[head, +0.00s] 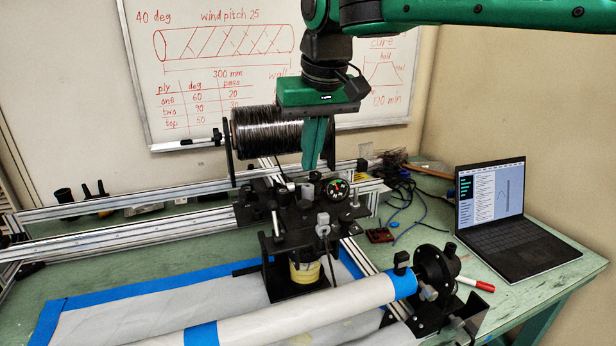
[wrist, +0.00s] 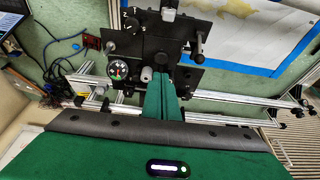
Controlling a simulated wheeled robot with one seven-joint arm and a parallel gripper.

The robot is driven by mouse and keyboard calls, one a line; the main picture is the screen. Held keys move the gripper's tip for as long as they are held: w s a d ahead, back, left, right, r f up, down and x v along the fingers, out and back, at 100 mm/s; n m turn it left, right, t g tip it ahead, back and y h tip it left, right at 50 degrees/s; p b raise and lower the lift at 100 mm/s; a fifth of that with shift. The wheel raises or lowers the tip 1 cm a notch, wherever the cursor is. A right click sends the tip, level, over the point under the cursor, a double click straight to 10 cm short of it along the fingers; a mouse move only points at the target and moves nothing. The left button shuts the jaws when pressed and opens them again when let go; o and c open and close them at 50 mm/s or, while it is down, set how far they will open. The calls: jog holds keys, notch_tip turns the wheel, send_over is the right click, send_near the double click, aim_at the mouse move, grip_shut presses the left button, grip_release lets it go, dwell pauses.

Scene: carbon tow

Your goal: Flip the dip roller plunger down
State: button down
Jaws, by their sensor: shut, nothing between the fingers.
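My gripper (head: 315,166) hangs above the black winding carriage (head: 305,235), fingers pointing down and pressed together, with nothing between them. In the wrist view the green fingers (wrist: 162,98) reach toward the carriage (wrist: 150,38) beside a grey knob (wrist: 146,74) and a round dial gauge (wrist: 118,69). The dial (head: 337,188) also shows in the head view. A grey-topped post (head: 323,219) stands at the carriage front, and a black-tipped silver rod (head: 273,208) at its left. I cannot tell which part is the dip roller plunger. Contact between fingertips and carriage is unclear.
A black tow spool (head: 268,130) sits behind the carriage, close left of the fingers. A white mandrel (head: 290,308) with blue tape lies in front. Aluminium rails (head: 130,238) run left. A laptop (head: 505,220) and cables (head: 405,205) are at the right.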

jog(key=shift+v, duration=2.55)
jog(key=s+d+f+m+g+h, duration=0.15)
jog(key=d+f, duration=0.25)
jog(key=d, duration=0.5)
jog(key=s+d+f+m, duration=0.25)
jog(key=d+f, duration=0.25)
jog(key=d, duration=0.3)
jog(key=s+d+f+m+h, duration=0.1)
jog(key=s+d+f, duration=0.25)
jog(key=d, duration=0.55)
jog(key=s+d+f+m+g+y, duration=0.1)
jog(key=s+d+f+m, duration=0.1)
jog(key=s+d+f, duration=0.2)
jog(key=s+d+f+m+g, duration=0.1)
jog(key=s+d+f+m, duration=0.1)
jog(key=s+d+f, duration=0.3)
jog(key=s+f, duration=0.4)
jog(key=s, duration=0.4)
jog(key=shift+d+f+m+y, duration=0.2)
jog(key=shift+f+m+y, duration=0.1)
jog(key=shift+y, duration=0.05)
jog(key=shift+s, duration=0.1)
